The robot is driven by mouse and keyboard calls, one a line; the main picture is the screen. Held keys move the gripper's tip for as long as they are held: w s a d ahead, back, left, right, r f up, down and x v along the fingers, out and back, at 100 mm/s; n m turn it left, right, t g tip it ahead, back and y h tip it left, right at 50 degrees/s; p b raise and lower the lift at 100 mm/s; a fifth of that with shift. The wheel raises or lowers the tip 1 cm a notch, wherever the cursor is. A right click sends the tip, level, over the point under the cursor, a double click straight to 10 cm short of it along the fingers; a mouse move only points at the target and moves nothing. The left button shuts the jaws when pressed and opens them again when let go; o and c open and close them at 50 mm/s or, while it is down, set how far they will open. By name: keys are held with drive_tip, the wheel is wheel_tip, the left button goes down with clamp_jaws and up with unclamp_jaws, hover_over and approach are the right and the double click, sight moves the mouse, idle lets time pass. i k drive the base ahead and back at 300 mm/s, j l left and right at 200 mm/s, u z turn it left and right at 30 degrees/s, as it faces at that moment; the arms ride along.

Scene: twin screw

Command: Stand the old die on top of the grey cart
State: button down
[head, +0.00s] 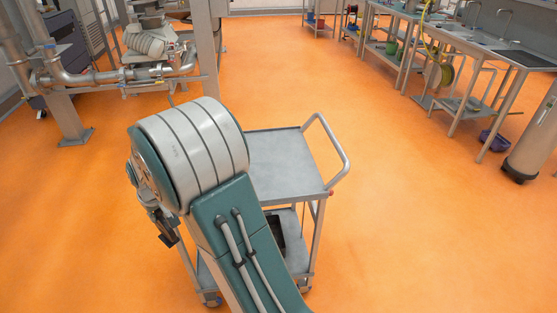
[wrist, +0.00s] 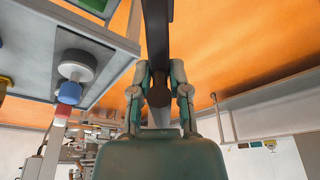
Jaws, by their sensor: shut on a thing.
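The grey cart (head: 282,160) stands on the orange floor, behind my arm in the head view. Its flat top looks bare where it shows; my arm hides its left part. My gripper (head: 163,222) is partly hidden at the left side of my arm, to the left of the cart top. In the wrist view my gripper (wrist: 161,78) has its two fingers closed around a dark, long thing (wrist: 157,35), which I take to be the old die. It extends out of the top of that view. In the head view only a small dark part shows below the fingers.
The cart has a raised handle (head: 337,150) at its right and a dark object (head: 278,232) on its lower shelf. Steel pipework (head: 120,75) stands at the back left. Sink tables (head: 460,45) line the right. Open floor lies right of the cart.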

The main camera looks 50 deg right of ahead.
sight(283, 159)
drive_tip(key=k+l, duration=0.15)
drive_tip(key=l, duration=0.2)
drive_tip(key=k+l+z, duration=0.1)
drive_tip(key=l, duration=0.25)
drive_tip(key=k+l, duration=0.25)
drive_tip(key=k+l+z, duration=0.1)
drive_tip(key=l, duration=0.35)
